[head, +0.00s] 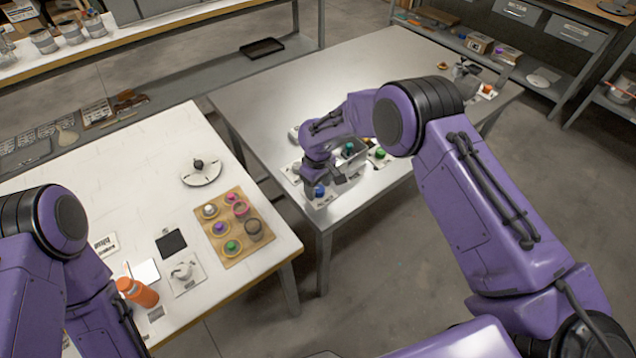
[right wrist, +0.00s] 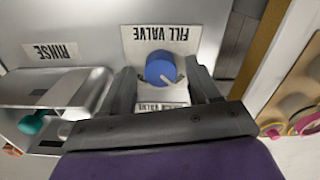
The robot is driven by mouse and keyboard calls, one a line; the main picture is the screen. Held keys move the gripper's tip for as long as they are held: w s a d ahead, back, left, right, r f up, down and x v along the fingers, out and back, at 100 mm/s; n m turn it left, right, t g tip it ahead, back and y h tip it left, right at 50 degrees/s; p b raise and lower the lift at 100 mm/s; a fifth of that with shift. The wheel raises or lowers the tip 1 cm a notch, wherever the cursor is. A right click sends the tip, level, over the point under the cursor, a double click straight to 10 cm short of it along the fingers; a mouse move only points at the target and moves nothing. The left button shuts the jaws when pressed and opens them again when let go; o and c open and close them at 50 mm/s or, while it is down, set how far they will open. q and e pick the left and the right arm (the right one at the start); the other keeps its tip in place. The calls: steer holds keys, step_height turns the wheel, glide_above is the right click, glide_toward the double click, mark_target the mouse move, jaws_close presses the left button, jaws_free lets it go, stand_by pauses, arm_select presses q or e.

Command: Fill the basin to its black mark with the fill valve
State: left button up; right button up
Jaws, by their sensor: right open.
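The fill valve is a blue knob (right wrist: 160,69) on a white plate lettered FILL VALVE (right wrist: 160,38); in the head view the knob (head: 319,190) is near the grey table's front edge. My right gripper (right wrist: 166,82) is open, its fingers on either side of the knob; I cannot tell whether they touch it. In the head view my right gripper (head: 328,181) is above the knob. The metal basin (right wrist: 62,88) stands beside the gripper, with something teal at it. It is partly hidden by my arm in the head view (head: 361,157). I cannot make out its black mark or water level. My left gripper is out of view.
A RINSE label (right wrist: 50,53) lies beside the basin. A green knob (head: 380,153) is to the basin's right. The white table (head: 120,185) on the left holds a wooden board (head: 223,225) with several colorant pots and an orange bottle (head: 137,292). The grey table's far part is mostly clear.

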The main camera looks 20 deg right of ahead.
steer(key=shift+w+f, duration=0.15)
steer(key=shift+w, duration=0.05)
steer(key=shift+s, duration=0.15)
steer(key=shift+s+r, duration=0.2)
steer(key=shift+r, duration=0.1)
steer(key=c, duration=0.4)
steer(key=shift+s+r, duration=0.1)
steer(key=shift+s, duration=0.05)
steer(key=c, duration=0.5)
steer(key=shift+c, duration=0.7)
steer(key=m, duration=0.4)
